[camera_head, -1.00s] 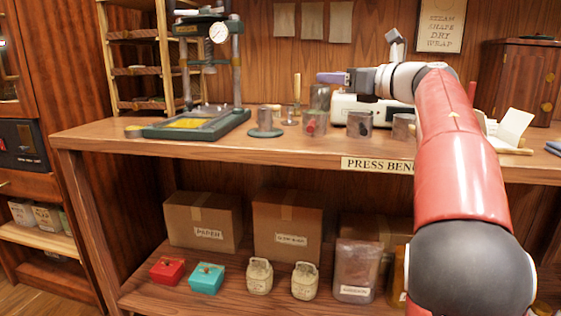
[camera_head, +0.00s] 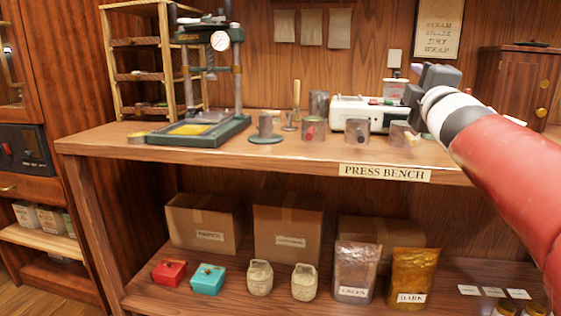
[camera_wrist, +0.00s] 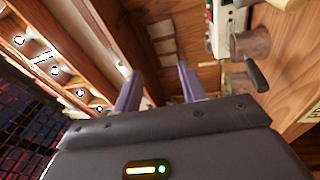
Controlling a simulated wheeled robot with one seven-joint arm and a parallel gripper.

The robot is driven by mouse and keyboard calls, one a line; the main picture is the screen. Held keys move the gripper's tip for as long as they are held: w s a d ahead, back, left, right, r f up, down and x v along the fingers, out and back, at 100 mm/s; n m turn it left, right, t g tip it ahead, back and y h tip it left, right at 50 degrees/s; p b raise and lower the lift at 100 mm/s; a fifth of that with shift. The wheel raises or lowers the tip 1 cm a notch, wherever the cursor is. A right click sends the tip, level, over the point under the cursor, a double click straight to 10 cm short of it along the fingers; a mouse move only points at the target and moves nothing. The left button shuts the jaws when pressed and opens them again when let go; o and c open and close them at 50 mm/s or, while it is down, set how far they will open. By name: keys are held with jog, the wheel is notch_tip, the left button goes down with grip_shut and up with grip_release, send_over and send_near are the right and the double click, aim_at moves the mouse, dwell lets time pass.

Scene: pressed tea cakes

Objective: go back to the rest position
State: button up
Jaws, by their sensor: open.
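My gripper (camera_head: 412,94) is at the right in the head view, above the bench near the white machine. Its dark body shows there, but its fingers are hard to make out. In the wrist view my gripper (camera_wrist: 158,88) has two purple fingers standing apart, with nothing between them. The wrist view is tilted, with the wood wall behind the fingers. My red arm reaches in from the right edge of the head view.
The press bench (camera_head: 240,157) carries a press (camera_head: 205,125), several metal cups, and a white machine (camera_head: 347,112). A dark wooden cabinet (camera_head: 518,85) stands at the right. Boxes, tins and bags (camera_head: 356,270) fill the lower shelf. Free air lies in front of the bench's left and middle.

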jog(key=s+a+f+m+g, duration=0.3)
jog(key=s+f+m+g, duration=0.2)
jog(key=s+f, duration=0.4)
jog(key=s+a+f+m+g+p, duration=0.1)
jog(key=s+a+f+m+g, duration=0.3)
jog(key=s+f, duration=0.6)
jog(key=s+a+f+m+g+y+p, duration=0.1)
jog(key=s+a+f+m+g, duration=0.3)
jog(key=s+f, duration=0.6)
notch_tip(320, 180, down, 6)
jog(key=m+g, duration=0.2)
jog(key=m, duration=0.1)
